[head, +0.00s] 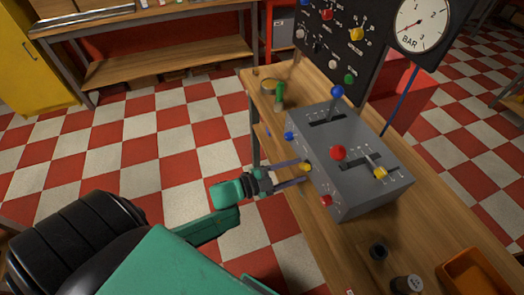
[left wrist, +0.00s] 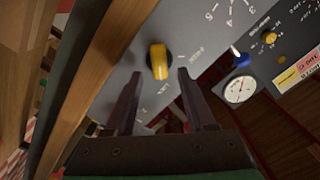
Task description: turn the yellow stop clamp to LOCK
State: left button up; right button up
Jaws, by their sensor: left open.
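A grey control box (head: 318,150) stands on the wooden bench. A yellow knob (head: 305,168) is on its side face that turns toward my left arm, between a blue and a red one. In the left wrist view the yellow knob (left wrist: 158,62) is a rounded bar on a grey face with small lettering, too blurred to read surely. My left gripper (head: 307,172) is open, its two fingers on either side of the knob. In the left wrist view the fingertips (left wrist: 160,74) are apart from it. A second yellow part (head: 379,172) sits at a slot on top. My right gripper is out of view.
A blue-knobbed lever (head: 337,91) and a red knob (head: 338,153) stick up from the box. A dark panel with a pressure gauge (head: 421,23) rises behind. An orange tray (head: 474,273) and small dark cylinders lie on the near bench. Open tiled floor is left of the bench.

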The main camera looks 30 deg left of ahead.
pick_arm(q)
jog(key=b+v, duration=0.1)
jog(key=v, duration=1.2)
jog(key=shift+s, duration=0.1)
jog(key=s+a+f+n+g+y, duration=0.1)
jog(key=s+a+f+n+y, duration=0.2)
jog(key=f, duration=0.6)
jog(key=a+f+n+g+y, duration=0.2)
jog(key=a+f+n+y, duration=0.2)
jog(key=f, duration=0.5)
jog(key=s+a+f+n+g+y, duration=0.1)
jog(key=s+a+f+n+y, duration=0.2)
jog(key=f, duration=0.6)
jog(key=s+d+f+n+g, duration=0.2)
jog(key=s+f+g, duration=0.2)
jog(key=s+f, duration=0.3)
jog(key=s+d+f+n+g+y, duration=0.1)
jog(key=s+d+f+n+g, duration=0.1)
jog(key=s+f, duration=0.6)
jog(key=s+d+g, duration=0.1)
jog(key=s+g, duration=0.1)
jog(key=s, duration=0.1)
jog(key=shift+n+g+y, duration=0.3)
jog(key=shift+g, duration=0.1)
